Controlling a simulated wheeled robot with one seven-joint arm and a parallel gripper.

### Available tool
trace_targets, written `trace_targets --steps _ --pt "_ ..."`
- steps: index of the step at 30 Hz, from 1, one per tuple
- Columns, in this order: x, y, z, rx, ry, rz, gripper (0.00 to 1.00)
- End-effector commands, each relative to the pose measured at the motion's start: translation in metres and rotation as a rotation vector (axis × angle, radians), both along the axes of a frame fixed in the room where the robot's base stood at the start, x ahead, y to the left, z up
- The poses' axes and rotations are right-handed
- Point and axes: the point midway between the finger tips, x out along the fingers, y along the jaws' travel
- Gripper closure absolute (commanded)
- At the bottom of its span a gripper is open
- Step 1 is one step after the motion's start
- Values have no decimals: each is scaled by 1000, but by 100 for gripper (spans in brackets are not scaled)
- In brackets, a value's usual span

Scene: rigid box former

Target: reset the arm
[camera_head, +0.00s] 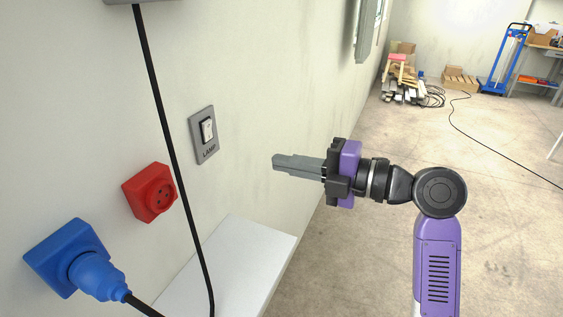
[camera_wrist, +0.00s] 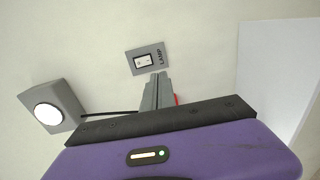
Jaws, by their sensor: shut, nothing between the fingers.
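My gripper (camera_head: 276,162) is shut and empty in the head view, its grey fingers together and pointing left toward the wall. It appears apart from the wall, to the right of the lamp switch. The lamp switch (camera_head: 207,130) is a white rocker on a grey plate marked LAMP. In the wrist view the fingertips (camera_wrist: 157,76) show just below the switch plate (camera_wrist: 146,60), overlapping it closely in the picture; the gap in depth is hard to tell. My purple arm reaches in from the lower right of the head view.
A red socket (camera_head: 150,193) and a blue plug in a blue socket (camera_head: 95,275) are on the wall. A black cable (camera_head: 165,110) hangs past them. A white shelf (camera_head: 235,262) juts out below. A grey lamp box (camera_wrist: 55,108) shows in the wrist view.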

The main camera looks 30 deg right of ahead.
Motion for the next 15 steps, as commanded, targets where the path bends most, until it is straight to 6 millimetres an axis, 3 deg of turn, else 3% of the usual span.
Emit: trace_targets --steps 15 --pt "2 -1 3 58 29 -13 100"
